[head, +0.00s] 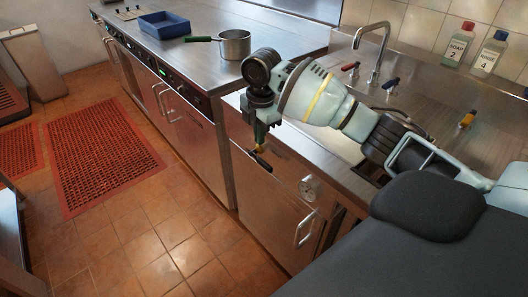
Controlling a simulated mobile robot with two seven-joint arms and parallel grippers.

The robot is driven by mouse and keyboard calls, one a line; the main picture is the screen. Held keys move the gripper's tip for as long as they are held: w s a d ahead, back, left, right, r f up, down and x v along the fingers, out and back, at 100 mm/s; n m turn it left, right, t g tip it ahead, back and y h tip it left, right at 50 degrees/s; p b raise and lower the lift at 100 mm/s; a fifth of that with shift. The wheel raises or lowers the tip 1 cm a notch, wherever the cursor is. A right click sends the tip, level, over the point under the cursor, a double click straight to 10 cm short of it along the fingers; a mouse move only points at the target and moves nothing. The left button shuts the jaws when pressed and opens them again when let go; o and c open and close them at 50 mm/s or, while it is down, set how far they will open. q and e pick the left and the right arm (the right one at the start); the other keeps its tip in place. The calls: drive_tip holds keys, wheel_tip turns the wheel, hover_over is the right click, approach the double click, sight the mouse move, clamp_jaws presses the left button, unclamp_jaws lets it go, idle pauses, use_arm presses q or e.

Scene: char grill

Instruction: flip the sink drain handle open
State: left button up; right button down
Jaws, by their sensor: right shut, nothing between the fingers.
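The sink (328,140) is set into the steel counter, partly hidden behind my right arm. A small dark handle (262,163), which looks like the drain handle, sticks out from the front of the cabinet below the sink, with a small yellow part just above it. My right gripper (259,143) points down at this spot, shut and empty. Its tips appear very close to the handle; I cannot tell whether they touch it. My left gripper is not in view.
A tap (372,50) with a red knob (350,66) and a blue knob (391,83) stands behind the sink. Soap (457,47) and rinse (490,52) bottles stand at the back right. A pot (235,45) and a blue tray (164,25) sit on the left counter. Floor is clear below.

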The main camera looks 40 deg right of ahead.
wheel_tip(320, 180, up, 4)
hover_over(266, 164)
drive_tip(key=shift+n, duration=0.3)
wheel_tip(266, 164, down, 13)
drive_tip(key=shift+b, duration=0.45)
drive_tip(key=shift+f, duration=0.45)
